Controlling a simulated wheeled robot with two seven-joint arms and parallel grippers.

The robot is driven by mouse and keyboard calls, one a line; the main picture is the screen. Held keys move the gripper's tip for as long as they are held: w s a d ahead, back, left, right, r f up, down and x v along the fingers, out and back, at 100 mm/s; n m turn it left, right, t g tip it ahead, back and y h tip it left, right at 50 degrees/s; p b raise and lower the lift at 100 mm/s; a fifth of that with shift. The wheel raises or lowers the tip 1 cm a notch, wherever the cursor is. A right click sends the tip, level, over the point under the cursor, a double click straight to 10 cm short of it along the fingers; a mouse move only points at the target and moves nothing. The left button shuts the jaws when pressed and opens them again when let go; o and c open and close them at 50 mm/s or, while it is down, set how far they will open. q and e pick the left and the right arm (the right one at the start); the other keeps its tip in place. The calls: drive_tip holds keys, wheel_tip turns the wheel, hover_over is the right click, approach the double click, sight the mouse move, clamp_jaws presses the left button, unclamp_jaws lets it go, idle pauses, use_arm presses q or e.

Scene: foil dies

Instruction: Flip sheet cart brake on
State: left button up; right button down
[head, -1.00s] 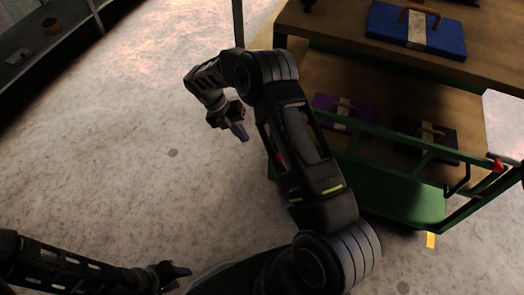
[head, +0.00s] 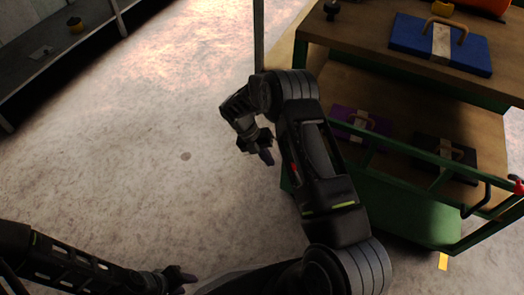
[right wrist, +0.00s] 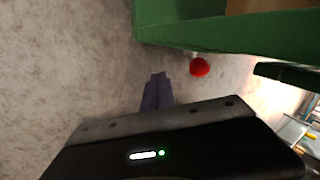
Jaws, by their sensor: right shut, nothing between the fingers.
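The sheet cart (head: 375,206) has a green frame and wooden shelves, and stands at the right of the head view. Its green lower edge also shows in the right wrist view (right wrist: 225,34). A red ball-shaped knob (right wrist: 199,67) shows just below that edge. A red piece (head: 519,186) sits at the right end of the cart's green rail; I cannot tell whether they are the same part. My right gripper (head: 266,157) is shut and empty, left of the cart; its fingertips (right wrist: 158,76) are apart from the knob. My left gripper (head: 187,277) is low at the left, its jaws unclear.
A blue case (head: 410,38) lies on the cart's top shelf. A purple case (head: 345,119) and a black case (head: 432,154) lie on the lower shelf. A dark bench (head: 40,62) stands at the far left. The floor (head: 130,140) between is clear.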

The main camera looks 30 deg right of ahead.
drive_tip(key=s+d, duration=0.3)
idle(0.4)
drive_tip(key=shift+s+d+r+p, duration=0.5)
drive_tip(key=shift+s+r+p, duration=0.15)
drive_tip(key=shift+p, duration=0.15)
